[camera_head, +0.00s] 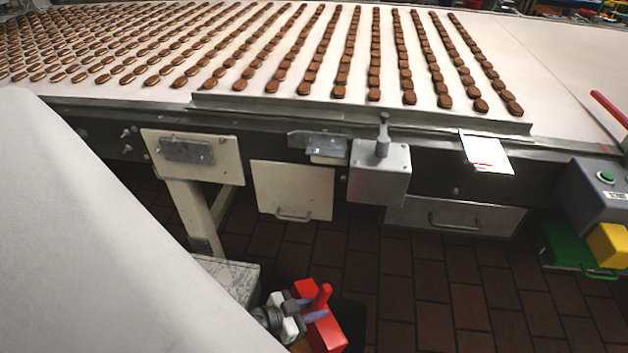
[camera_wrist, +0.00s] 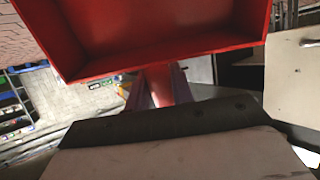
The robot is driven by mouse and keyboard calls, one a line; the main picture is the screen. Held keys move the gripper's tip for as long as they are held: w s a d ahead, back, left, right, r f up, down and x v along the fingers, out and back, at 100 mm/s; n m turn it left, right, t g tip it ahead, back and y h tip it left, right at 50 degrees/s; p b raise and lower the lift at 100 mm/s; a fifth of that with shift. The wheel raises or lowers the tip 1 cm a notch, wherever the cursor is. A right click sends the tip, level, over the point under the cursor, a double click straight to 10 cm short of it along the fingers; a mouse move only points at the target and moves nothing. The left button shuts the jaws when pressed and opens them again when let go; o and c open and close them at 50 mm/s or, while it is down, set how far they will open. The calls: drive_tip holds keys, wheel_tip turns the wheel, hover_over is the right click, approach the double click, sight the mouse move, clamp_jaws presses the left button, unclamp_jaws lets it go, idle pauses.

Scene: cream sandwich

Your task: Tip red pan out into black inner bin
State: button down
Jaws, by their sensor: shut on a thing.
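The red pan (camera_head: 328,335) is low at the bottom centre of the head view, above the floor and in front of the conveyor. My gripper (camera_head: 308,310) is shut on its red handle (camera_head: 321,297). In the wrist view the pan (camera_wrist: 165,50) fills the top, with its open side facing the camera. The part of its inside that shows looks empty. Its handle (camera_wrist: 160,86) sits between the two fingers. A dark shape (camera_head: 353,314) beside and behind the pan may be the black inner bin; it is mostly hidden and its rim is not clear.
The conveyor (camera_head: 560,60) with rows of brown biscuits runs across the back. A grey metal box with a lever (camera_head: 380,180) juts from its front. The tiled floor (camera_head: 450,290) is clear right of the pan.

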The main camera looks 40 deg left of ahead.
drive_tip(key=shift+w+r+g+y+p, duration=0.1)
drive_tip(key=shift+r+g+y+p, duration=0.2)
drive_tip(key=shift+r+g+p, duration=0.65)
drive_tip(key=shift+r+g+y+p, duration=0.2)
drive_tip(key=shift+g+y+p, duration=0.15)
drive_tip(key=shift+p, duration=0.65)
drive_tip(key=r+g+y+p, duration=0.1)
drive_tip(key=g+p, duration=0.2)
drive_tip(key=p, duration=0.1)
drive_tip(key=shift+r, duration=0.2)
drive_tip(key=r+g+y+p, duration=0.1)
drive_tip(key=g+p, duration=0.1)
drive_tip(key=p, duration=0.1)
drive_tip(key=g+p, duration=0.2)
drive_tip(key=shift+r+y+p, duration=0.35)
drive_tip(key=shift+r+p, duration=0.05)
drive_tip(key=shift+r+g+p, duration=0.15)
drive_tip(key=shift+g+p, duration=0.35)
drive_tip(key=shift+p, duration=0.05)
drive_tip(key=shift+g+y+b, duration=0.4)
drive_tip(key=shift+b, duration=0.1)
drive_tip(key=shift+r+g+y, duration=0.1)
drive_tip(key=shift+g+y, duration=0.2)
drive_tip(key=shift+g, duration=0.4)
